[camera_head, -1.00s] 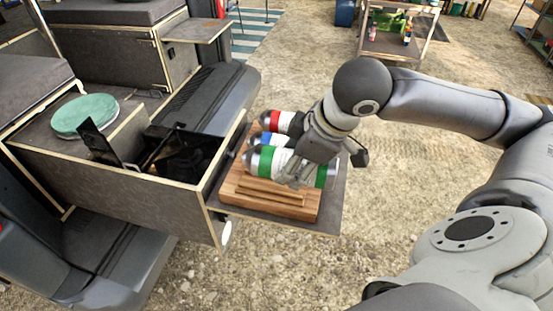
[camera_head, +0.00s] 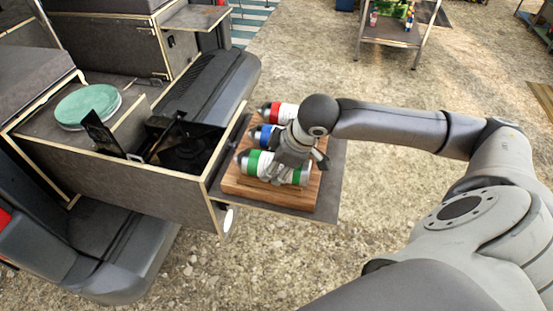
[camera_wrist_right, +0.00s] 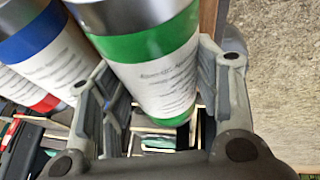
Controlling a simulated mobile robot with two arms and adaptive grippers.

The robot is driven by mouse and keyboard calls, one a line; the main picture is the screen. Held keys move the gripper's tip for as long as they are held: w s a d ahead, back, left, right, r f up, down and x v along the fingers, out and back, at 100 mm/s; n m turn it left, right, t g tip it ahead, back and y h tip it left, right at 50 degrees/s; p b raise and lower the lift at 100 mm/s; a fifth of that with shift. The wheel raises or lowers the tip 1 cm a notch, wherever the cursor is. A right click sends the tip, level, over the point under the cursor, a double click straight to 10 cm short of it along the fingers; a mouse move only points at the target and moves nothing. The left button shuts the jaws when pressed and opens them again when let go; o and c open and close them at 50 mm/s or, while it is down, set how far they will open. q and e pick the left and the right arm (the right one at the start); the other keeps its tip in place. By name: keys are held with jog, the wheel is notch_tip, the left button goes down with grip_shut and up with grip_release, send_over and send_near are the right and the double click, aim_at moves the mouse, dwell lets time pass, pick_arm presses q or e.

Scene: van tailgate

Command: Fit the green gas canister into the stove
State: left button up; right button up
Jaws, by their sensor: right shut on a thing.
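The green gas canister (camera_head: 252,162), white with green bands and a silver nose, lies on its side at the near end of the wooden rack (camera_head: 260,195), its nose pointing left. My right gripper (camera_head: 287,168) is shut around its body from above. In the right wrist view the canister (camera_wrist_right: 165,70) sits between the two fingers. I cannot tell whether it touches the rack. The black stove (camera_head: 185,145) lies in the open drawer left of the rack, its lid (camera_head: 100,133) standing up. My left gripper is out of view.
A blue canister (camera_head: 262,136) and a red canister (camera_head: 284,112) lie behind the green one on the rack, close to my right gripper. The drawer's wooden wall (camera_head: 213,170) stands between rack and stove. A green plate stack (camera_head: 88,106) sits further left.

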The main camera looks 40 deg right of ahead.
jog(key=shift+f, duration=0.15)
jog(key=o, duration=1.2)
jog(key=shift+o, duration=0.2)
jog(key=shift+f, duration=0.1)
jog(key=shift+f+b, duration=0.15)
jog(key=shift+b, duration=0.55)
jog(key=shift+r, duration=0.35)
jog(key=v, duration=0.3)
jog(key=b+v, duration=0.1)
jog(key=v, duration=0.6)
jog(key=shift+s+a+r, duration=0.15)
jog(key=shift+s+a, duration=0.05)
jog(key=shift+s, duration=0.2)
